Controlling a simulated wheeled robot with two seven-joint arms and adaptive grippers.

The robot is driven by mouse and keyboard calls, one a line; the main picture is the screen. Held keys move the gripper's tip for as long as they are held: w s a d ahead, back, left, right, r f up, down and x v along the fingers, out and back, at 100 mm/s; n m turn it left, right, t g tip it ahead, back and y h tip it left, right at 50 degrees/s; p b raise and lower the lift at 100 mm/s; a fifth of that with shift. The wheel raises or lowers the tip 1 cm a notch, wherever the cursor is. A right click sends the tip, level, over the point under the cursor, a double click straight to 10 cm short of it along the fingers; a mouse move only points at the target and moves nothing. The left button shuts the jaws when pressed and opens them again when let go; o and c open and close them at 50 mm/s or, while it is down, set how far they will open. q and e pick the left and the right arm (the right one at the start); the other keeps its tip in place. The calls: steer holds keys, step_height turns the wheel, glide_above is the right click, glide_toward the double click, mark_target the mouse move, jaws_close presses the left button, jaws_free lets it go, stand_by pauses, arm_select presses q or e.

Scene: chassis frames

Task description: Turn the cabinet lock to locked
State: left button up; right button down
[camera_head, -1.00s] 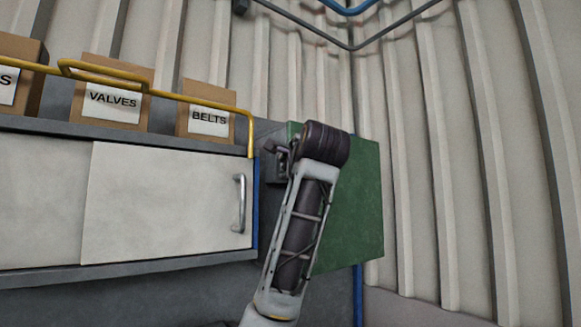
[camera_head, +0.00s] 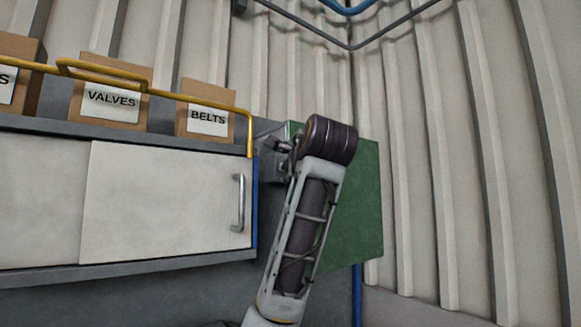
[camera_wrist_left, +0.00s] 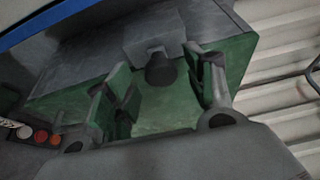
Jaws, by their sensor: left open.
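The green cabinet (camera_head: 355,215) shows behind my arm on the right side of the head view. In the left wrist view, a grey lock housing (camera_wrist_left: 150,35) is mounted on it, with a dark round knob (camera_wrist_left: 160,70) standing out. My left gripper (camera_head: 272,147) is at the cabinet's upper left, and my arm and wrist hide much of this area. In the left wrist view, the left gripper (camera_wrist_left: 157,75) is open, with one finger on each side of the knob. I cannot tell whether either finger touches it. My right gripper is not in view.
A white sliding-door cabinet (camera_head: 150,205) with a metal handle (camera_head: 239,203) stands to the left. Boxes marked VALVES (camera_head: 110,100) and BELTS (camera_head: 207,118) sit above it behind a yellow rail (camera_head: 195,99). A corrugated wall (camera_head: 480,150) lies behind and right.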

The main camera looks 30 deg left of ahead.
arm_select(q)
steer(key=v, duration=0.9)
steer(key=shift+s+d, duration=0.2)
steer(key=shift+s, duration=0.05)
stand_by(0.3)
